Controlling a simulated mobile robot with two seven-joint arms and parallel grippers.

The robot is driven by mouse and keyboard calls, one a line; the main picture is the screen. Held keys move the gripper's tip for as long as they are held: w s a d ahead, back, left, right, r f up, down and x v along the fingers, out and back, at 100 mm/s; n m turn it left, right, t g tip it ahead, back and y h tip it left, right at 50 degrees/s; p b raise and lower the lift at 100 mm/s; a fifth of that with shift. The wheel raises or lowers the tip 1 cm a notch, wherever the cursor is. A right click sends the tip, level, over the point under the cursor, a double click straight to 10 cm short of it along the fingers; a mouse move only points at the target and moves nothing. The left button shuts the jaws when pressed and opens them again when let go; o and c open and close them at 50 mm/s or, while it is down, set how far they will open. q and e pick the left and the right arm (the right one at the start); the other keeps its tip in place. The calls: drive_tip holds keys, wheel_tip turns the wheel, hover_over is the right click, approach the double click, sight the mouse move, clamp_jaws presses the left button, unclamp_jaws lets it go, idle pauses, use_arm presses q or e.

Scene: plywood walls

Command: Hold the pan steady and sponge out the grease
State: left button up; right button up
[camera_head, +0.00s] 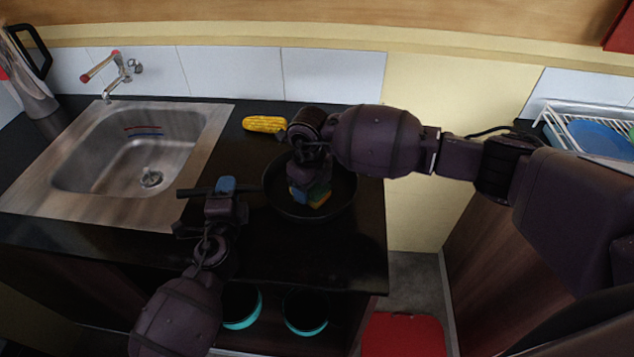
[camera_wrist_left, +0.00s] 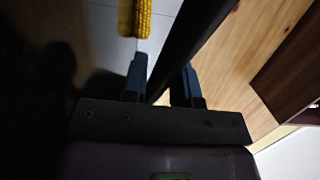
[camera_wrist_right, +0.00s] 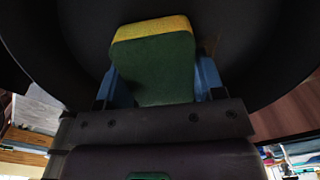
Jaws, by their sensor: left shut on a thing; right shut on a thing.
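The dark round pan (camera_head: 343,203) sits on the black counter right of the sink, its handle (camera_head: 192,192) pointing left. My left gripper (camera_head: 224,188) is shut on the handle, which shows as a dark bar (camera_wrist_left: 186,42) between the blue fingers (camera_wrist_left: 163,80) in the left wrist view. My right gripper (camera_head: 307,194) is low inside the pan, shut on a green and yellow sponge (camera_head: 319,197). In the right wrist view the sponge (camera_wrist_right: 155,62) is between the blue fingers (camera_wrist_right: 160,85), over the dark pan surface (camera_wrist_right: 245,40). I cannot clearly make out grease.
A corn cob (camera_head: 264,124) lies on the counter behind the pan. A steel sink (camera_head: 130,150) with a tap (camera_head: 118,72) is at left, beside a kettle (camera_head: 28,80). Teal-rimmed pots (camera_head: 305,325) stand below the counter. A dish rack (camera_head: 590,135) is at right.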

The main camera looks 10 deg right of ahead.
drive_tip(key=shift+w+a, duration=0.2)
drive_tip(key=shift+a, duration=0.25)
drive_tip(key=shift+w+a, duration=0.2)
drive_tip(key=shift+a, duration=0.25)
drive_tip(key=shift+s+d, duration=0.35)
drive_tip(key=shift+d, duration=0.5)
drive_tip(key=shift+s+d, duration=0.35)
drive_tip(key=shift+d, duration=0.5)
drive_tip(key=shift+r, duration=4.1)
drive_tip(key=shift+s+n, duration=0.6)
drive_tip(key=shift+n, duration=0.3)
drive_tip(key=s+n, duration=0.8)
drive_tip(key=n, duration=1.5)
approach(347, 258)
drive_tip(key=shift+f, duration=3.45)
drive_tip(key=shift+f, duration=0.1)
